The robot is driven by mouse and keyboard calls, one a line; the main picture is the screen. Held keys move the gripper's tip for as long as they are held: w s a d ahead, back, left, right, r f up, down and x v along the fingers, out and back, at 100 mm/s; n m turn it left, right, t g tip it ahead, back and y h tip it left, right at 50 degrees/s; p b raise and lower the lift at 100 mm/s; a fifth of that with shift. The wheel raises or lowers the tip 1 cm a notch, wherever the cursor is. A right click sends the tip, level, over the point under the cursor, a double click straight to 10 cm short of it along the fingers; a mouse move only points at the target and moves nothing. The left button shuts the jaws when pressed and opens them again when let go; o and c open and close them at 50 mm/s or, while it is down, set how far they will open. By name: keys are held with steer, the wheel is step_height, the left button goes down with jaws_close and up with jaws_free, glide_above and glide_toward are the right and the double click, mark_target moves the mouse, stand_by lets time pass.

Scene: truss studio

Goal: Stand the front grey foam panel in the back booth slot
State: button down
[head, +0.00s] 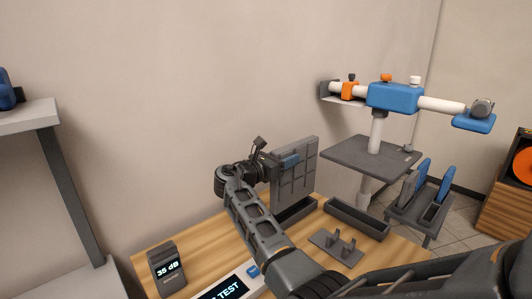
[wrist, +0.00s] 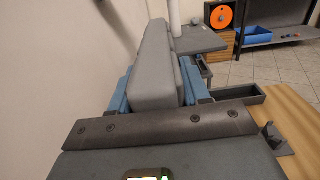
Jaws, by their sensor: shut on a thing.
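My gripper (head: 289,161) is shut on the grey foam panel (head: 298,182), with blue finger pads pressed on both sides. In the wrist view the panel (wrist: 155,65) stands between the two pads. The panel is upright. Its lower edge is at the dark slot tray (head: 297,212) nearest the wall; I cannot tell if it is seated in the tray or just above it. A second dark tray (head: 357,219) to the right looks empty. It also shows in the wrist view (wrist: 240,95).
A low dark bracket with two posts (head: 336,246) stands in front of the trays. A sound meter (head: 167,268) reading 35 dB and a TEST display (head: 224,289) sit on the wooden bench (head: 200,255). A grey platform with a blue-and-white fixture (head: 393,96) stands behind.

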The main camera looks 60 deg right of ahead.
steer(key=f+b, duration=0.5)
steer(key=b, duration=0.1)
steer(key=shift+w+f, duration=0.2)
steer(key=shift+f, duration=0.2)
steer(key=shift+p, duration=0.8)
stand_by(1.1)
steer(key=shift+f, duration=0.6)
stand_by(0.5)
steer(key=c, duration=0.8)
jaws_free()
steer(key=shift+a, duration=0.15)
steer(key=p+v, duration=0.3)
steer(key=v, duration=0.7)
steer(key=shift+w+a, duration=0.2)
steer(key=shift+a, duration=0.15)
